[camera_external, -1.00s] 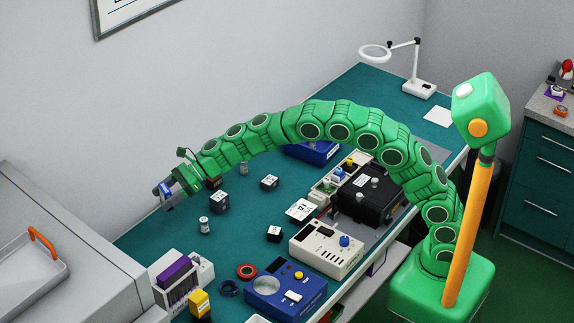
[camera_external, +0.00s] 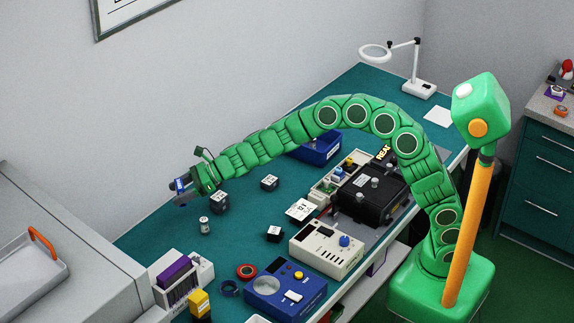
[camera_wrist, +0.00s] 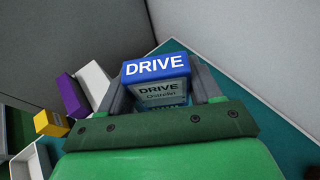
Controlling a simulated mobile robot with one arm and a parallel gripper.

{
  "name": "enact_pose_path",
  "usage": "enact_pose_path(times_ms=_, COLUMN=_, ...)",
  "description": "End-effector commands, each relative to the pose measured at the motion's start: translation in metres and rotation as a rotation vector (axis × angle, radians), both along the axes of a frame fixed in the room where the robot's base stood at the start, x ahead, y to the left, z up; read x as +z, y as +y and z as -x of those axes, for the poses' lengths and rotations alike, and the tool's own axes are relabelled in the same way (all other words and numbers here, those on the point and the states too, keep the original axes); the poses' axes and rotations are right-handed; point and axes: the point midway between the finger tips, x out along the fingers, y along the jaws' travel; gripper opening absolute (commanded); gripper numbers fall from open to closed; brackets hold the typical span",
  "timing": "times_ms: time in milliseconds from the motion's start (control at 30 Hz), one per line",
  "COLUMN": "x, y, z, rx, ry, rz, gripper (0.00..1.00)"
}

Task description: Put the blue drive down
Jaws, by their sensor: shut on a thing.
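The blue drive (camera_wrist: 155,68) is between the fingers of my gripper (camera_wrist: 158,88) in the wrist view. Its blue end reads "DRIVE", and a grey labelled face shows below it. In the external view the blue drive (camera_external: 180,184) is a small blue patch at the tip of my gripper (camera_external: 182,191). My gripper is shut on it, above the far left part of the teal bench (camera_external: 150,235). The gap between the drive and the bench top is hard to judge.
Dark cubes (camera_external: 220,203) and a small cylinder (camera_external: 204,226) stand near my gripper. A rack with a purple unit (camera_external: 174,275) and a yellow block (camera_external: 199,303) stand at the near left. Blue (camera_external: 285,290) and cream (camera_external: 327,248) instruments occupy the middle. Walls border the bench's back.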

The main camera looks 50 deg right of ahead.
Motion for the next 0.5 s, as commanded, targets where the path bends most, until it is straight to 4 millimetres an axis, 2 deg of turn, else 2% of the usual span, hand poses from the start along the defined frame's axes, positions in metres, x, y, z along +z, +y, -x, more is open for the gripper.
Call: enact_pose_path(times_ms=500, x=-0.009, y=-0.013, z=0.009, rx=-0.056, ry=0.000, rz=-0.003, gripper=0.31)
